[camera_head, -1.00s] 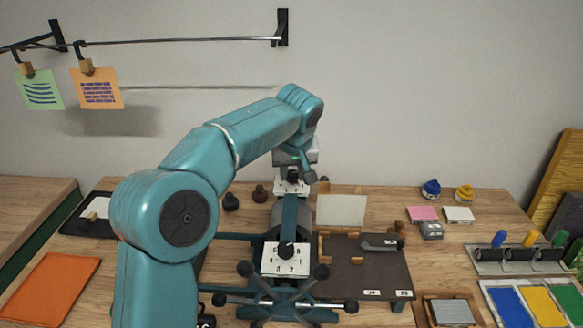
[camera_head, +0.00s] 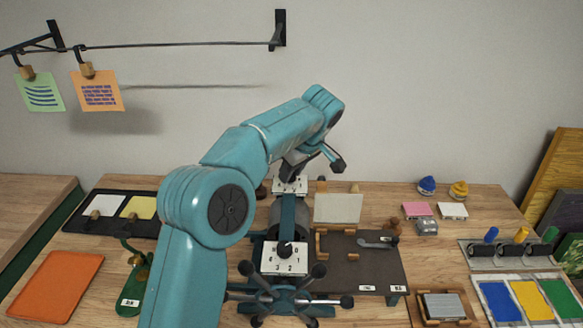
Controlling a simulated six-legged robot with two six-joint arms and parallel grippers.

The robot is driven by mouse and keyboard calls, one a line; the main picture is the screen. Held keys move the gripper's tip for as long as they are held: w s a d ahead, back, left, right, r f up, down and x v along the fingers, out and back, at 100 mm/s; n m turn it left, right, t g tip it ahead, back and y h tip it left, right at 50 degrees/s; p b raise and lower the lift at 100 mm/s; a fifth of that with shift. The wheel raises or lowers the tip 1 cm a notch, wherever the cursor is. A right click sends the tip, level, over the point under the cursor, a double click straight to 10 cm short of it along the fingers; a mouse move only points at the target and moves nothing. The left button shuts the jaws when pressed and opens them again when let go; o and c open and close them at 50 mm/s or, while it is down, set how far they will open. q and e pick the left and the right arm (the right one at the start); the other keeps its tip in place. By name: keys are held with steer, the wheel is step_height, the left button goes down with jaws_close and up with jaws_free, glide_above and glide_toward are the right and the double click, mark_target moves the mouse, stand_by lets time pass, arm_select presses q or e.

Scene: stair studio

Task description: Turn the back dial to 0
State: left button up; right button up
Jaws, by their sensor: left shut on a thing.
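The back dial's white numbered plate (camera_head: 288,187) is at the far end of the teal press in the middle of the table. My left gripper (camera_head: 291,174) is over it, shut on the back dial's knob. The gripper and wrist hide the knob and most of the plate, so I cannot read its setting. The front dial (camera_head: 285,256), a white numbered plate with a black knob, is nearer to me and free of the gripper. My right gripper is not in view.
A dark board (camera_head: 365,265) lies right of the press. A black-knobbed star wheel (camera_head: 285,298) is at the near end. Colour pads (camera_head: 533,301) are at right, an orange mat (camera_head: 55,287) at left. A wall rail (camera_head: 170,42) holds two notes.

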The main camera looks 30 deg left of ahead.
arm_select(q)
steer(key=shift+r, duration=0.1)
stand_by(0.3)
steer(key=o, duration=1)
steer(key=shift+o, duration=0.2)
steer(key=p+v, duration=0.4)
steer(key=v, duration=1.2)
steer(key=shift+d, duration=0.1)
